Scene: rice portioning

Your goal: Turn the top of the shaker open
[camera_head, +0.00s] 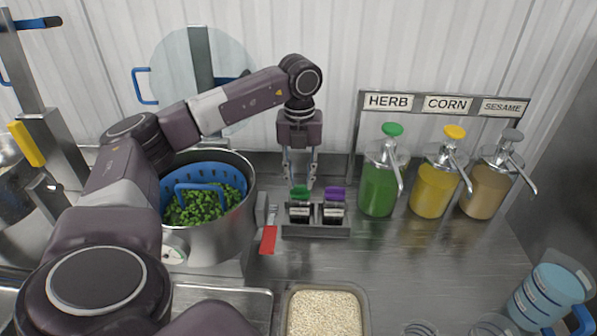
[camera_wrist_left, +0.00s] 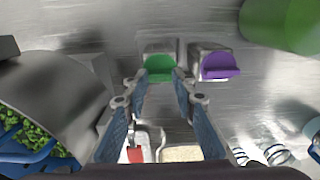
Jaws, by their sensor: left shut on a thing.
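Two small dark shakers stand side by side in a metal rack (camera_head: 316,232) on the counter. The left shaker (camera_head: 300,212) has a green top (camera_head: 300,193); the right shaker (camera_head: 334,213) has a purple top (camera_head: 335,193). My left gripper (camera_head: 301,184) comes down from above and is shut on the green top. In the left wrist view the fingertips of this gripper (camera_wrist_left: 161,80) lie on either side of the green top (camera_wrist_left: 159,66), and the purple top (camera_wrist_left: 219,66) is just to the right. Whether the green top is turned cannot be told. My right gripper is not in view.
A pot (camera_head: 231,229) with a blue strainer (camera_head: 178,180) of chopped greens stands left of the rack. Green, yellow and tan pump dispensers (camera_head: 378,190) stand to the right.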

